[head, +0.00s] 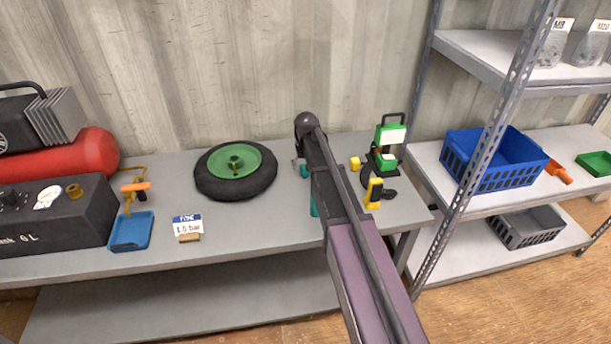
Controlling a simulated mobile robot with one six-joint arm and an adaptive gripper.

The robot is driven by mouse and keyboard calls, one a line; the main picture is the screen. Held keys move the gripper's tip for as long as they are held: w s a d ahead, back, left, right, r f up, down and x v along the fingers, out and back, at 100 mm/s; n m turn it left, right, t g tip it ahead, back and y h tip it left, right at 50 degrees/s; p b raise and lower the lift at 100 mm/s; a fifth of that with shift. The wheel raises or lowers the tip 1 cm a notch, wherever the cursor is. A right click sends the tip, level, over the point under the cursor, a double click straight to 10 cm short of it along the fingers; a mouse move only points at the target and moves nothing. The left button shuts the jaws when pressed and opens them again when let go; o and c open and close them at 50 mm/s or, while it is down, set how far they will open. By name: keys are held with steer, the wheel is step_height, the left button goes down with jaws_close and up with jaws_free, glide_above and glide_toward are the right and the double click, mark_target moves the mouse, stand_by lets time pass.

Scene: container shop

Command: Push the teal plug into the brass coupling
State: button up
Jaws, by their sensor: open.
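A round brass coupling (74,190) sits on the dark compressor box at the left of the bench. Small teal patches (304,171) show beside my arm near the bench's right half. They may be the teal plug, but my arm covers most of that spot, so I cannot tell its shape or pose. My gripper (298,164) hangs at the arm's far end, mostly hidden behind the arm. It is open, beside the upper teal patch and well to the right of the coupling. I cannot tell whether it touches the teal.
A black wheel with green hub (236,172) lies mid-bench. Left of it are an orange-handled brass valve (135,188), a blue tray (131,232) and a "1.5 bar" card (187,226). A green device (388,140) stands right of my arm. Shelves (483,110) are farther right.

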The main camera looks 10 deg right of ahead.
steer(key=shift+w+f+b, duration=0.15)
steer(key=shift+f+b, duration=0.8)
steer(key=shift+f, duration=0.3)
jaws_close()
